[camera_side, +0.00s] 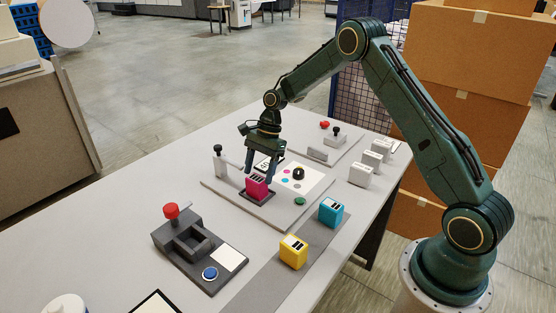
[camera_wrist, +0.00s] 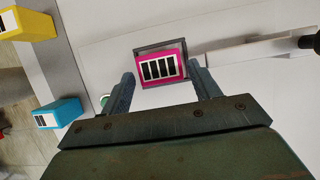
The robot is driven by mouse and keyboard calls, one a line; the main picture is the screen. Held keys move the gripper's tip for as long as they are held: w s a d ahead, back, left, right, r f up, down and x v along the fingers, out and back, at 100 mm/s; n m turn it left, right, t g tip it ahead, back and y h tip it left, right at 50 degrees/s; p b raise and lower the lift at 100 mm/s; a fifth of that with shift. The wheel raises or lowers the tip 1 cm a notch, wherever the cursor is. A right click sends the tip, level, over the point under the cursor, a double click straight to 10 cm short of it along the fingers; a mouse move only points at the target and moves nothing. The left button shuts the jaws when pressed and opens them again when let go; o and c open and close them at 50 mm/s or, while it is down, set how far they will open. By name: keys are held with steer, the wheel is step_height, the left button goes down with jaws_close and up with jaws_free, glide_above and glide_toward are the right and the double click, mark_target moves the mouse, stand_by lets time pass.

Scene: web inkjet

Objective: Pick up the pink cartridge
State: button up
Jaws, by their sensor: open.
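The pink cartridge (camera_side: 257,187) stands upright in a dark square holder (camera_side: 258,199) on a grey board. In the wrist view the pink cartridge (camera_wrist: 161,69) shows its white label with black bars, framed by the holder's rim. My gripper (camera_side: 259,182) is above it, pointing down, with fingers that look to be at either side of the cartridge's top in the side view. In the wrist view my gripper (camera_wrist: 165,82) is open, its fingers apart and the cartridge lying just beyond the gap between the tips. I see no contact.
A yellow cartridge (camera_side: 293,252) and a cyan cartridge (camera_side: 330,213) stand on a darker strip in front. A dark fixture (camera_side: 193,243) with a red knob and blue button is at left. A lever post (camera_side: 219,162) rises near my gripper. Grey blocks (camera_side: 361,174) stand at right.

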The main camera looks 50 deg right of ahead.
mark_target(257, 177)
steer(key=shift+x, duration=2.05)
steer(key=shift+d, duration=0.1)
steer(key=c, duration=0.9)
steer(key=shift+r, duration=0.15)
step_height(257, 177, up, 20)
steer(key=shift+f, duration=0.15)
